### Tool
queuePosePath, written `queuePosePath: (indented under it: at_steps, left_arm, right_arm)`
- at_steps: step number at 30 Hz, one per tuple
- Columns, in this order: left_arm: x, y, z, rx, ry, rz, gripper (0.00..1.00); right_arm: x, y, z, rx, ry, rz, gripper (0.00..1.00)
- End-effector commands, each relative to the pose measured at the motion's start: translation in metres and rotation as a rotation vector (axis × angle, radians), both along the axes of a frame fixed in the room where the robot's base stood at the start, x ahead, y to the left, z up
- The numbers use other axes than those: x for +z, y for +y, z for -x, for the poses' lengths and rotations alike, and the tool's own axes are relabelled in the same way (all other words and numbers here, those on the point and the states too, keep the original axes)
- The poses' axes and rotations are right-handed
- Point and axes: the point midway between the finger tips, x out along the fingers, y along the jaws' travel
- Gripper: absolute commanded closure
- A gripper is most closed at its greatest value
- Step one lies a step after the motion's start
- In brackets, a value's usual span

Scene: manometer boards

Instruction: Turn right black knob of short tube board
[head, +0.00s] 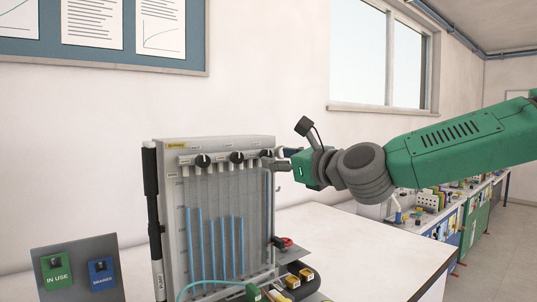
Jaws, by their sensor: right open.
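The short tube board (222,215) stands upright on the bench, a grey panel with several blue liquid columns of different heights. Black knobs sit along its top rail: a left one (202,160), a middle one (236,157) and the right black knob (266,154), which is partly hidden by my gripper. My right gripper (277,160) comes in from the right with its fingers at the board's upper right corner, beside the right knob. It is open; whether it touches the knob I cannot tell. My left gripper is not in view.
A sign stand with a green "IN USE" tag (57,273) and a blue "DRAINED" tag (101,272) is at the lower left. A black pump-like tube (151,200) stands at the board's left edge. Small parts (295,277) lie at its lower right. The white bench (360,250) is clear further right.

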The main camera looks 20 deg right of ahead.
Motion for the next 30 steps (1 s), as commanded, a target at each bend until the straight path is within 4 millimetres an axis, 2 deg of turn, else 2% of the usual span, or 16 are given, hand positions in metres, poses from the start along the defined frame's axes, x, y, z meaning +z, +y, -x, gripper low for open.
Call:
queuePosePath:
  at_steps: [3, 7, 19, 21, 23, 30]
  left_arm:
    - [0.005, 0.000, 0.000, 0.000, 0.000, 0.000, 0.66]
    - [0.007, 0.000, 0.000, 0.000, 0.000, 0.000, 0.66]
    - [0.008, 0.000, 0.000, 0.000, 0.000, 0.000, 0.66]
    - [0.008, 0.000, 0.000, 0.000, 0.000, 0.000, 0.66]
    - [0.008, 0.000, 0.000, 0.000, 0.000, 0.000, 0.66]
    - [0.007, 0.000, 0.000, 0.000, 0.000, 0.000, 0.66]
  right_arm:
    - [0.000, 0.006, -0.019, 0.000, 0.002, 0.002, 0.57]
    - [0.000, 0.011, -0.031, -0.001, 0.002, 0.001, 0.57]
    - [0.000, 0.013, -0.038, 0.000, 0.000, 0.001, 0.57]
    - [0.000, 0.013, -0.038, 0.000, 0.000, 0.000, 0.81]
    - [-0.001, 0.013, -0.038, 0.000, 0.000, 0.000, 1.00]
    - [0.000, 0.013, -0.038, -0.001, -0.002, 0.005, 1.00]
